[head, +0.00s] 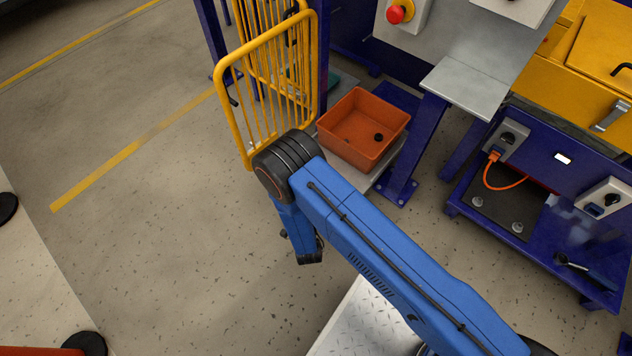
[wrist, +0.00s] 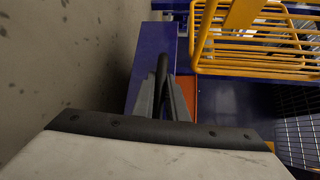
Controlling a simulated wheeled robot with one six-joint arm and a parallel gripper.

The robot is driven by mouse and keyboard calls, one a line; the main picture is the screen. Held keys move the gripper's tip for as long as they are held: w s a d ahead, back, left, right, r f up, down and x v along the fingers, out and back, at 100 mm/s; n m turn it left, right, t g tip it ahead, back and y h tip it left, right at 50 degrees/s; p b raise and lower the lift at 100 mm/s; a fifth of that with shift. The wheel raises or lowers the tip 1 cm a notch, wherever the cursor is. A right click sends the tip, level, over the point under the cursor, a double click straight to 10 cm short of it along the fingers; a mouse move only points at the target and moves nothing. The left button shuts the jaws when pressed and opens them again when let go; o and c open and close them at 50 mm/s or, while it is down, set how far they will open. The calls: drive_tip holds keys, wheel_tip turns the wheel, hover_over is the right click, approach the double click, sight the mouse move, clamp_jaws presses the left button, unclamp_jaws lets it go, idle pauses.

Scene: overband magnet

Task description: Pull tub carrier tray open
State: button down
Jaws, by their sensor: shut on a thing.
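The orange tub (head: 352,132) stands upright on a grey carrier tray (head: 382,170) in the head view, beside a blue post. A small dark thing lies in the tub. Much of the tray is hidden by the tub and my arm. In the wrist view my gripper (wrist: 165,105) has its two grey fingers closed around a dark handle bar (wrist: 161,70). An orange strip of the tub (wrist: 190,92) shows just right of the fingers. In the head view my arm hides the fingers and the handle.
A yellow barred gate (head: 266,75) stands open left of the tub; it fills the upper right of the wrist view. A blue post (head: 403,165) and a grey shelf (head: 480,85) are right of the tub. The floor (head: 170,230) to the left is clear.

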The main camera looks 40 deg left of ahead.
drive_tip(key=shift+s+a, duration=0.2)
drive_tip(key=shift+s, duration=2.65)
drive_tip(key=c, duration=1.8)
unclamp_jaws()
drive_tip(key=shift+o, duration=0.2)
drive_tip(key=v, duration=1.7)
drive_tip(key=shift+s+d, duration=0.1)
drive_tip(key=shift+s, duration=0.05)
